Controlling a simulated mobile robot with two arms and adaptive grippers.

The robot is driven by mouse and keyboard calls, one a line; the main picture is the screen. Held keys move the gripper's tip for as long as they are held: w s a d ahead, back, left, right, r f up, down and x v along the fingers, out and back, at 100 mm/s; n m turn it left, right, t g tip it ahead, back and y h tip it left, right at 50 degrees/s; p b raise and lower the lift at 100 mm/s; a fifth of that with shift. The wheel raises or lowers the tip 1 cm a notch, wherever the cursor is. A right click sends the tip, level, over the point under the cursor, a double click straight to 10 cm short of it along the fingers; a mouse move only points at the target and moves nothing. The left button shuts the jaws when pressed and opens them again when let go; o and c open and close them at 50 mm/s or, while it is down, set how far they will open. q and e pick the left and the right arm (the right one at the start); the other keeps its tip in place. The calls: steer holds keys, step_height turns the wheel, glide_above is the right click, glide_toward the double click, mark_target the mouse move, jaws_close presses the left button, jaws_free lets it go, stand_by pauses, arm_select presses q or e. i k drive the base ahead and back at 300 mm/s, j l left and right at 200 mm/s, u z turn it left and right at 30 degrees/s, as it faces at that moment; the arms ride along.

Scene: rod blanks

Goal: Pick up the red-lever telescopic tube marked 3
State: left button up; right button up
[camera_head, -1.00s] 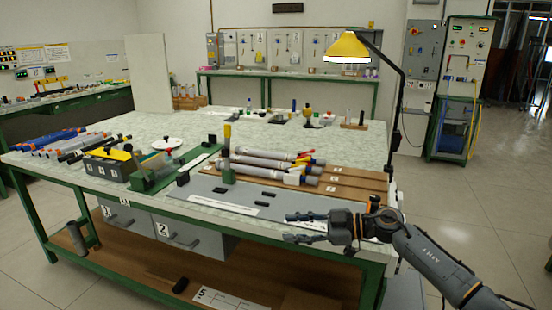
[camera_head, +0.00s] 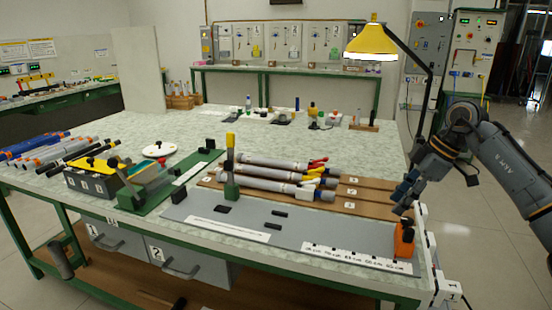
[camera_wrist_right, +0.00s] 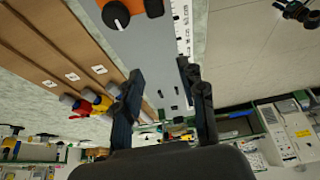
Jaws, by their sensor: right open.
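Three grey telescopic tubes lie side by side on brown boards at the middle of the table. The tube with the red lever (camera_head: 272,161) is the farthest from me in the head view, its red lever pointing right. In the right wrist view a red lever (camera_wrist_right: 82,112) shows small beyond the yellow one. I cannot read a 3 on the tube itself. My right gripper (camera_head: 402,197) is open and empty near the table's right edge, to the right of the tubes and apart from them. Its two fingers (camera_wrist_right: 166,95) also show in the wrist view. My left gripper is not in view.
A tube with a yellow lever (camera_head: 275,172) and a nearer one with a white part (camera_head: 270,184) lie beside it. An orange device (camera_head: 404,240) stands at the right front corner. A yellow lamp (camera_head: 371,42) rises behind. The boards' right ends (camera_head: 375,193) are bare.

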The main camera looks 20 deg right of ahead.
mark_target(240, 158)
steer(key=i, duration=1.45)
